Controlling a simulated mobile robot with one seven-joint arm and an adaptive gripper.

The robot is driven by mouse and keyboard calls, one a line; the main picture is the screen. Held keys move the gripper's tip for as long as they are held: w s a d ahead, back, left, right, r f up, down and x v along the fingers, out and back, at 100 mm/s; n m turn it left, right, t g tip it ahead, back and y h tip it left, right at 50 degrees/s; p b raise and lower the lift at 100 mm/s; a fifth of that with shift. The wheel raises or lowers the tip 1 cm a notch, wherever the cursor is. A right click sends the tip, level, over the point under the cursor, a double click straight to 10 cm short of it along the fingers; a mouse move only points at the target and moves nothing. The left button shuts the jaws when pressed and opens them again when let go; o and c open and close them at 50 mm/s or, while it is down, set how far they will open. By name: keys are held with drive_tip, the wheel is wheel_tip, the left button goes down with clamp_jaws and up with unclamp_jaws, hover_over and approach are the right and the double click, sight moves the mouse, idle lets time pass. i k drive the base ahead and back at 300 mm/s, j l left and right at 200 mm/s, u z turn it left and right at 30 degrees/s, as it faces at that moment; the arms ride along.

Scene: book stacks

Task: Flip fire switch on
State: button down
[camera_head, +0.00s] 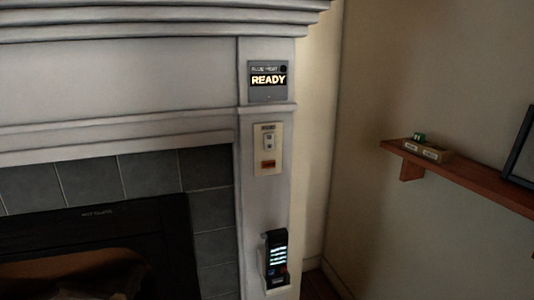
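A cream wall plate (268,149) that looks like the fire switch is mounted upright on the right pillar of the fireplace surround. It carries a small light toggle or button piece (268,141) in its upper part and a red-orange label (268,164) below. The toggle's position is too small to tell. Above it, a grey panel (267,95) shows a lit "READY" sign (268,80). Lower on the same pillar is a dark device (276,258) with lit bars and a red spot. My gripper is not in view.
The fireplace (90,250) with grey tile surround fills the lower left. A white mantel (150,22) juts out above. A wooden wall shelf (465,182) at right holds a small box (427,151) and a dark frame (522,150). The space before the pillar looks clear.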

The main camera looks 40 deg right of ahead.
sight(269, 139)
drive_tip(key=i+j+z, duration=0.1)
drive_tip(key=z, duration=0.25)
drive_tip(key=j+z, duration=0.15)
drive_tip(key=z, duration=0.2)
drive_tip(key=i, duration=0.05)
